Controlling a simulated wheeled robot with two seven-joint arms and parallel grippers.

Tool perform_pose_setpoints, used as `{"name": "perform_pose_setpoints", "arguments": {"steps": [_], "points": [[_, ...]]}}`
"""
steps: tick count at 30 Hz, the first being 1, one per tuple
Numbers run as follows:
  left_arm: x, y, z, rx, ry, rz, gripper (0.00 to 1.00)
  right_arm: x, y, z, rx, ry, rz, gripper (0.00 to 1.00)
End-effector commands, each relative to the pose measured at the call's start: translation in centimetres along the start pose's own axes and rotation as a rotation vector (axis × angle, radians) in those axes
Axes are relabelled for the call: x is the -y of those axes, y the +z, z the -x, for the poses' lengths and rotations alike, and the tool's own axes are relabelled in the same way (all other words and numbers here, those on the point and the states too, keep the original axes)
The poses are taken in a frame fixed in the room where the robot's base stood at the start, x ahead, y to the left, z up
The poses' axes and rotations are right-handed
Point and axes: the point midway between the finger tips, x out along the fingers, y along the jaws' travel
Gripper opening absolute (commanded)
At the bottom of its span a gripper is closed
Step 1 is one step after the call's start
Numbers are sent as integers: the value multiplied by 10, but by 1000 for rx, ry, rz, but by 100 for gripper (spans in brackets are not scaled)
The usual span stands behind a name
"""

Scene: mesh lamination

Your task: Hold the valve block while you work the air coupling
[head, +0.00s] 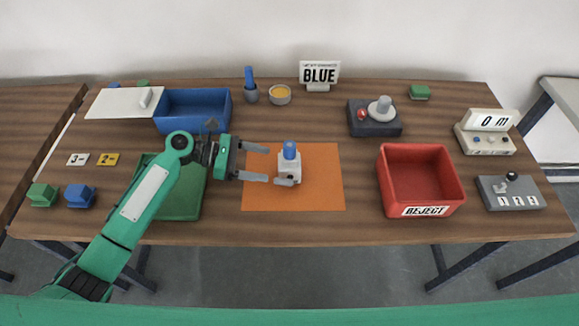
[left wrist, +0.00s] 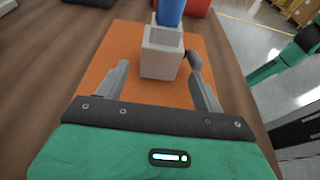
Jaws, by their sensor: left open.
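The valve block (head: 289,170) is a small pale grey block standing upright on the orange mat (head: 322,180). A blue cylindrical part (head: 290,149), perhaps the air coupling, stands on top of it. A short grey lever or fitting (head: 285,183) sticks out low at its front. My left gripper (head: 266,163) is open and empty just left of the block, its fingers pointing at it. In the left wrist view the block (left wrist: 160,58) shows ahead, between the lines of the two fingers, with a dark round knob (left wrist: 193,58) at its right side. My right gripper is not seen.
A green tray (head: 185,205) lies under my left arm. A blue bin (head: 193,110) stands behind, and a red REJECT bin (head: 421,180) to the right. Wood between mat and red bin is clear.

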Motion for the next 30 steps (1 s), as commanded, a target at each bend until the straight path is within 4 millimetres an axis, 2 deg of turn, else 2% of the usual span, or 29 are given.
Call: {"name": "perform_pose_setpoints", "arguments": {"steps": [1, 6, 8, 15, 28, 30], "points": [[0, -3, -10, 3, -2, -2, 69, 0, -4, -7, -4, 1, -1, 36], [0, -3, -35, 3, -1, -3, 69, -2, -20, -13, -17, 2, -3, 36], [0, 4, -41, 2, -2, 1, 69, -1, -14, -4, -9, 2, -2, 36], [0, 2, -65, 1, -1, -1, 69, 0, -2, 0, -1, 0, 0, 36], [1, 0, -72, 0, -2, 0, 69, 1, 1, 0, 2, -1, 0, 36], [1, 0, -72, 0, -2, -1, 56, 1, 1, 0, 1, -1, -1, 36]]}}
